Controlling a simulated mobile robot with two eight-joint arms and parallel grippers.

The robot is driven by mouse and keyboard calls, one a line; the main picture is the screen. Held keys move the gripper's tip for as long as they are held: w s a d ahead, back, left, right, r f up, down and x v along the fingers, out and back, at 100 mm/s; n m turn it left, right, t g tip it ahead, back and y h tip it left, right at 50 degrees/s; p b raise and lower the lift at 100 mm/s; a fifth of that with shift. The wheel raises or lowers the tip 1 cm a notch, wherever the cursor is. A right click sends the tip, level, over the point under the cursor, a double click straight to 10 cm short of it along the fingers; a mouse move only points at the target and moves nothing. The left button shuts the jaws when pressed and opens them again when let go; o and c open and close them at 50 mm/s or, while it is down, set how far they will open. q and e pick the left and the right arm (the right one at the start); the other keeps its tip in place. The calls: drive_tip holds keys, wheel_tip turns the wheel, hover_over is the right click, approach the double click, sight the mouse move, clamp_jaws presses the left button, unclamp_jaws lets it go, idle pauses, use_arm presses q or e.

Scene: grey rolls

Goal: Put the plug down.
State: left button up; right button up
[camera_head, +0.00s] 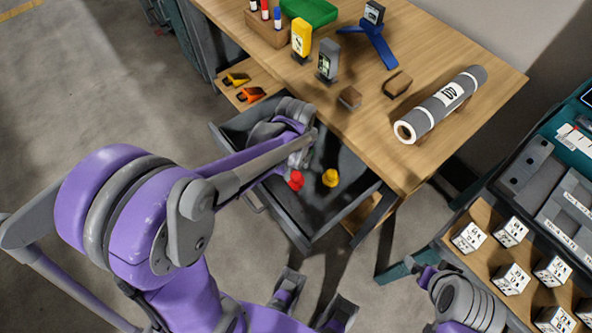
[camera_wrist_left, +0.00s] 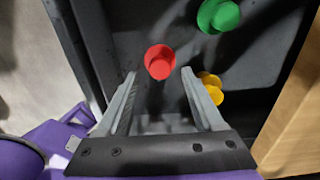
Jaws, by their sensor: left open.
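A red plug (camera_head: 295,180) lies in the dark open drawer (camera_head: 296,234). In the left wrist view the round red plug (camera_wrist_left: 160,61) shows just beyond and between the fingertips of my left gripper (camera_wrist_left: 158,76). The fingers are open, with a visible gap on each side of the plug. In the head view my left gripper (camera_head: 300,158) reaches down into the drawer, partly hidden by its own arm. A yellow plug (camera_head: 330,178) lies to the right of the red one. A green plug (camera_wrist_left: 218,15) shows in the wrist view only. My right gripper cannot be made out.
The wooden table (camera_head: 440,165) stands above the drawer and bears a grey roll (camera_head: 441,104), a blue stand (camera_head: 377,45) and small boxes. White cubes (camera_head: 512,279) sit on a wooden surface at the lower right. The drawer walls surround my left gripper.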

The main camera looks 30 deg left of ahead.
use_arm(q)
wheel_tip(320, 180, up, 8)
drive_tip(key=p, duration=0.1)
drive_tip(key=s+d+n+t, duration=0.3)
drive_tip(key=s+n, duration=0.8)
drive_tip(key=n, duration=1.1)
drive_tip(key=shift+s+d+r+t, duration=0.15)
drive_tip(key=shift+s+d+t, duration=0.05)
drive_tip(key=shift+t, duration=0.8)
